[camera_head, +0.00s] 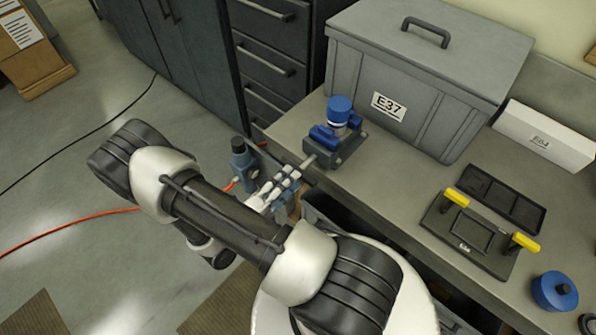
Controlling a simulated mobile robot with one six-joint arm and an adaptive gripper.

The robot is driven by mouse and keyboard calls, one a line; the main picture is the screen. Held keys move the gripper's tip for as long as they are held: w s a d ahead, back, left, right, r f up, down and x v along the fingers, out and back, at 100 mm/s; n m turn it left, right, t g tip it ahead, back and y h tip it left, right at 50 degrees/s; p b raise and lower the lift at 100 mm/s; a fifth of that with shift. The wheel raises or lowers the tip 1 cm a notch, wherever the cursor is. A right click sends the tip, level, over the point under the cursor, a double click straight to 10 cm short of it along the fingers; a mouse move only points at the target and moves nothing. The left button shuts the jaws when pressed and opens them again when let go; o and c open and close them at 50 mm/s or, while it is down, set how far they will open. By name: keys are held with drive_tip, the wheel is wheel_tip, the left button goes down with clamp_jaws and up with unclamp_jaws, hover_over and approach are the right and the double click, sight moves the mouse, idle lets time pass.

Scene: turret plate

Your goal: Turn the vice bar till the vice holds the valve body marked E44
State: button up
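The vice (345,152), with blue jaws and a dark body, sits at the front left corner of the worktop. A valve body (340,112) with a blue top and a pale metal middle stands upright at the jaws; I cannot tell whether the jaws touch it, and no E44 mark is readable. The vice bar is at the vice's front, by the light screw end (308,162); its outline is hard to make out. My gripper (296,175) is at the worktop's front edge, close to that screw end. Its fingers are too small to tell open from shut, or whether they touch the bar.
A large grey lidded bin (440,85) marked E37 stands behind the vice. A white box (545,135), black tray (501,198), black plate with yellow handles (470,236) and blue round part (554,291) are to the right. Dark drawers (268,45) stand left; cables cross the floor.

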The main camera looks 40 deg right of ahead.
sight(305, 165)
drive_tip(key=shift+w+d, duration=0.2)
drive_tip(key=shift+d, duration=2.1)
clamp_jaws()
